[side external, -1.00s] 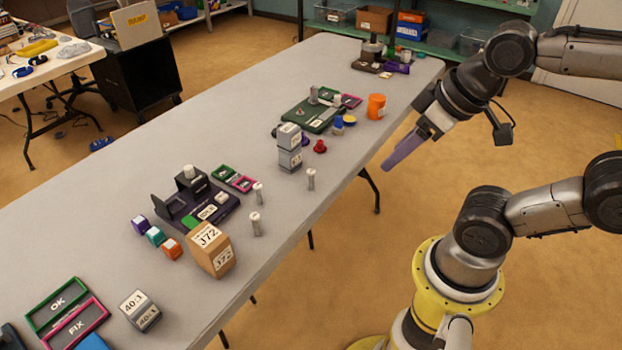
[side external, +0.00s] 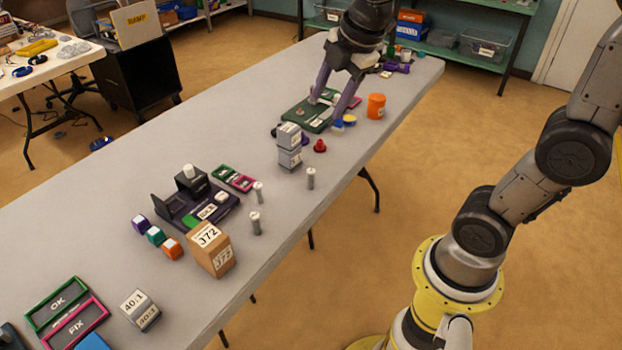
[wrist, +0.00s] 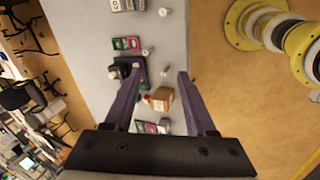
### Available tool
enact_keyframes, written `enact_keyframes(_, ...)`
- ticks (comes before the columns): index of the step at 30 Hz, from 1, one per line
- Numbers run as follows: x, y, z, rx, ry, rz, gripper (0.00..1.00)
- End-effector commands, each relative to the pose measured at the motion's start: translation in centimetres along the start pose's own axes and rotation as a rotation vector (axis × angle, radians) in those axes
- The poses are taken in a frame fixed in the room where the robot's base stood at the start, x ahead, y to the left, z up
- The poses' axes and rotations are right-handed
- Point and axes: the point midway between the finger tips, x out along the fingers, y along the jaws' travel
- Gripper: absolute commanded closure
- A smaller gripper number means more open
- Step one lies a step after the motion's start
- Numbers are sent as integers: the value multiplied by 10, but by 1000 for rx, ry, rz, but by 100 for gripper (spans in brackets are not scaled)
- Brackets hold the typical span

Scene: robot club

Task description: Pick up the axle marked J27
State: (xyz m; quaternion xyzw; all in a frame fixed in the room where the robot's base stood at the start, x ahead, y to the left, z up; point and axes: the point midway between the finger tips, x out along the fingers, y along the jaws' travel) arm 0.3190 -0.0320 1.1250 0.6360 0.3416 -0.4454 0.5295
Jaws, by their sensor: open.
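Several small grey axles with white caps stand upright on the grey table. One axle (side external: 311,178) is right of the stacked grey boxes; a second axle (side external: 258,192) and a third axle (side external: 255,223) stand near the dark fixture. Markings on them are too small to read, so I cannot tell which is J27. My gripper (side external: 323,108) has two long purple fingers, spread and empty, over the green tray (side external: 300,113) at the table's far part. The fingers partly hide what is on that tray. In the wrist view, axles (wrist: 148,50) show beyond my open fingers.
A dark purple fixture (side external: 177,214) and a cardboard J72 box (side external: 211,250) stand near the axles. Stacked grey boxes (side external: 289,158), a red knob (side external: 320,146) and an orange cylinder (side external: 376,106) stand closer to my gripper. The left-middle table is clear.

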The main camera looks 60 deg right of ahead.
Motion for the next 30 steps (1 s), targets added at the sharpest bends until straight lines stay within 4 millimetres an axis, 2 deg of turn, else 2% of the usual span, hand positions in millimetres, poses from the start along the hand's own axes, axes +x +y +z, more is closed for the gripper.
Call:
enact_keyframes(1, 19, 15, 5, -64, -10, -40, 44)
enact_keyframes(3, 43, 32, 12, -150, -16, -85, 44)
enact_keyframes(6, 83, 50, 24, -236, -17, -156, 44)
enact_keyframes(9, 123, 58, 38, -267, -13, -226, 44)
enact_keyframes(13, 166, 56, 54, -237, -9, -306, 44)
enact_keyframes(16, 186, 48, 63, -216, -6, -354, 44)
enact_keyframes(21, 202, 38, 70, -200, -4, -386, 44)
enact_keyframes(30, 251, 17, 71, -199, -5, -386, 44)
